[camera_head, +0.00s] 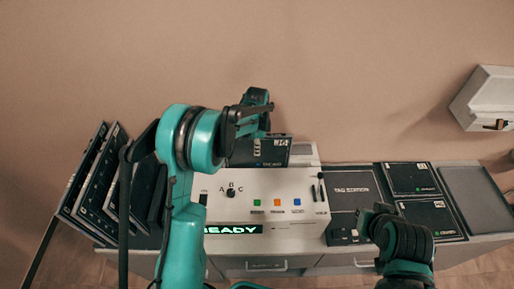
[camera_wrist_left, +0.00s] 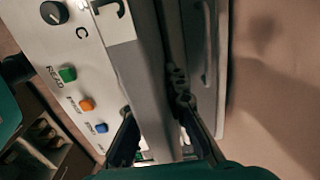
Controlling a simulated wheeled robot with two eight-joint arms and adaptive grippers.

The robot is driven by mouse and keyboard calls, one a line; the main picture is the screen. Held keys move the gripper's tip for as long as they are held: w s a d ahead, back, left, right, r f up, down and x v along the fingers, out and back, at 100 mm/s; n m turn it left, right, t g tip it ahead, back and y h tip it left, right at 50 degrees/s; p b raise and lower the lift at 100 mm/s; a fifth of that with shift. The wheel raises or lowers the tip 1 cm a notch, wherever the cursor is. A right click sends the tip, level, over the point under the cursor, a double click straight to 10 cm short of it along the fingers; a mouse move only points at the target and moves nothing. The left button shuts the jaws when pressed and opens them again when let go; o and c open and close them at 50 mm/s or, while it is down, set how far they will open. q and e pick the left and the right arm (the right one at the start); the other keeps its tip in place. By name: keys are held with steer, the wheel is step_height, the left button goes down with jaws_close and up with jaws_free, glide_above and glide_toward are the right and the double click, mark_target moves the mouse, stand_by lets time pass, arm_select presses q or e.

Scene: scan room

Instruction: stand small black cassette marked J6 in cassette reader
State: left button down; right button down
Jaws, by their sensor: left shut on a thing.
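The small black cassette marked J6 (camera_head: 262,154) is upright at the back of the cassette reader, its labelled face toward the head camera. My left gripper (camera_head: 256,118) is shut on its upper part. In the left wrist view the cassette (camera_wrist_left: 147,85) is a grey slab between the fingers of my left gripper (camera_wrist_left: 160,135). The cassette reader (camera_head: 268,184) is a white console with a knob, coloured buttons and a lit display reading READY, partly covered by my left arm. Whether the cassette's lower edge is seated is hidden. My right gripper (camera_head: 371,220) is near the right counter; its fingers are unclear.
Several large black cassettes (camera_head: 97,180) lean in a rack at the left. More flat black cassettes (camera_head: 410,179) lie on the counter at the right, beside an empty grey tray (camera_head: 474,194). A white box (camera_head: 485,98) is on the wall.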

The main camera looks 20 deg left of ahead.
arm_select(q)
steer(key=shift+f+b, duration=3.1)
steer(key=shift+f, duration=0.85)
steer(key=c, duration=1.5)
jaws_free()
step_height(320, 180, up, 12)
steer(key=shift+r, duration=0.1)
step_height(320, 180, up, 6)
steer(key=p, duration=0.4)
glide_above(257, 168)
steer(key=shift+w+a, duration=0.1)
steer(key=shift+w, duration=0.25)
